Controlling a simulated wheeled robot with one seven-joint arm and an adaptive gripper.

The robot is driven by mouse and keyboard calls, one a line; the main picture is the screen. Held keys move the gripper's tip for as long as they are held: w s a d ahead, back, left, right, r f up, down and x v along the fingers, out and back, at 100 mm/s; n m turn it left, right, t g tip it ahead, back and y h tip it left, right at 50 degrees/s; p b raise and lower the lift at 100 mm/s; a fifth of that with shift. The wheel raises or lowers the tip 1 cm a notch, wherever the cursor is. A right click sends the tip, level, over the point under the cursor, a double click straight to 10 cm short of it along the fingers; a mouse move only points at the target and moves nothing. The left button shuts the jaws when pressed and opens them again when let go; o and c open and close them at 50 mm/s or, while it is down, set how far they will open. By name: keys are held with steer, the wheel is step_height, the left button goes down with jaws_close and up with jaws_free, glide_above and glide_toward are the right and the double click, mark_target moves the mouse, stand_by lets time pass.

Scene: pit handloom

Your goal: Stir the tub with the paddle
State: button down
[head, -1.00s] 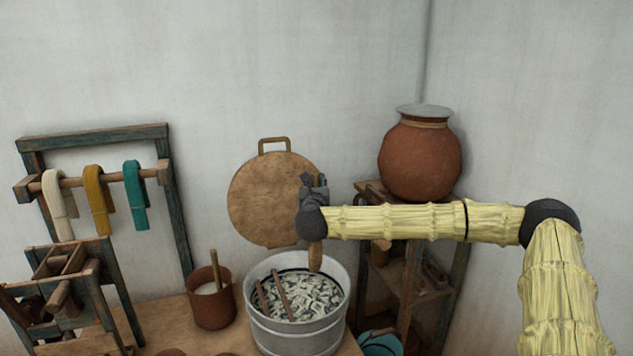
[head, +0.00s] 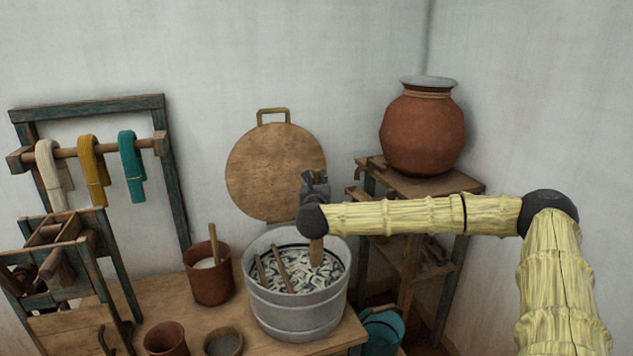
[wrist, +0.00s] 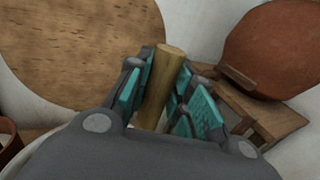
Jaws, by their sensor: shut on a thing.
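The tub (head: 298,312) is a round grey metal vessel on the wooden table, filled with pale and dark strands. Two thin brown sticks (head: 282,268) lie across its top at the left. My gripper (head: 315,185) is above the tub's back right part. It is shut on the paddle (head: 316,252), whose wooden lower end hangs below the gripper and overlaps the tub's contents in the head view. In the wrist view the paddle's round handle (wrist: 160,85) stands between the teal finger pads. How deep the lower end reaches is unclear.
A brown pot with a stick (head: 208,285) stands left of the tub. Small bowls (head: 223,343) sit in front on the table (head: 125,300). A round wooden lid (head: 270,170) leans at the wall. A clay jar (head: 422,130) tops the right shelf. A teal bucket (head: 383,335) is low right.

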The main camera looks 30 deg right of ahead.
steer(key=shift+f+b, duration=5.7)
steer(key=shift+f, duration=1.05)
